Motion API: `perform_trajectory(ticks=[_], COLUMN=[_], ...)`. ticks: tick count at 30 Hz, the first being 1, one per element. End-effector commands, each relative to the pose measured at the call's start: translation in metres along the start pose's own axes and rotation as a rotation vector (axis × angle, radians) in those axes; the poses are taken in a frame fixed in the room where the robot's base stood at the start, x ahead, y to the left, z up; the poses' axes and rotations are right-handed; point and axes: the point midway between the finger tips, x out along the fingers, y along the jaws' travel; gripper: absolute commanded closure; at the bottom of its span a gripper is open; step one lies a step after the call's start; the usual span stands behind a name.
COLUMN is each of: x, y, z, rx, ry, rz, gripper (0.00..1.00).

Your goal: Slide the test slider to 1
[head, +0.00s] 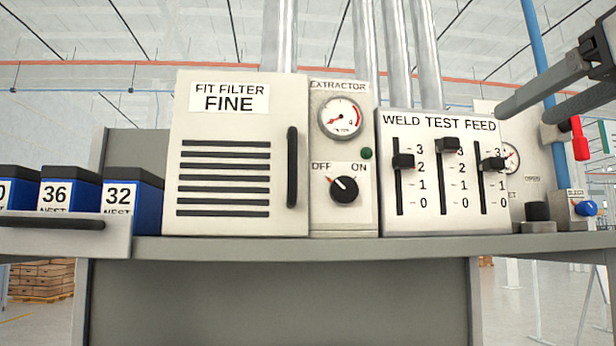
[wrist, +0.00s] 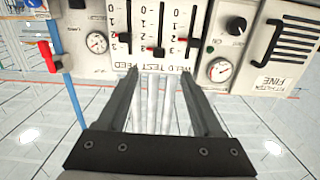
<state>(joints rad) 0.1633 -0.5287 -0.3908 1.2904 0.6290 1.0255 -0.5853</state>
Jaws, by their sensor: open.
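The white WELD TEST FEED panel (head: 430,222) stands on the grey shelf with three vertical slots and black handles. The middle handle, the test slider (head: 447,146), sits at about 3, the top of its scale. The left handle (head: 403,160) is between 2 and 3, and the right handle (head: 492,163) is slightly above 2. In the wrist view the panel is upside down and the test slider (wrist: 156,52) shows ahead between the finger lines. My gripper (head: 528,113) is open and empty, at upper right in the head view, apart from the handles; it also shows in the wrist view (wrist: 158,78).
Left of the panel are the extractor box (head: 340,215) with a knob and gauge, and the fit filter cabinet (head: 238,225) with a black handle. Blue bins (head: 132,190) stand at far left. A blue pipe (head: 540,50) and red-handled valve (head: 579,140) are at right. The shelf's front edge (head: 300,247) runs below.

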Motion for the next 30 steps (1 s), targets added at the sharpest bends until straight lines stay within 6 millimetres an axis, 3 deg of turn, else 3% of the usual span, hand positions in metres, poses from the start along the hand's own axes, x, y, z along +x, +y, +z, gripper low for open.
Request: perform_trajectory(ticks=[4,8,24,30], x=[-0.006,0.006,0.12,0.151], y=[0.002,0.002,0.003,0.003], z=[-0.015,-0.015,-0.019,-0.02], rx=[-0.019,-0.02,-0.017,-0.018], ry=[0.032,0.03,0.027,0.029], rz=[0.007,0.006,0.007,0.007], gripper=[0.32,0.32,0.32,0.32])
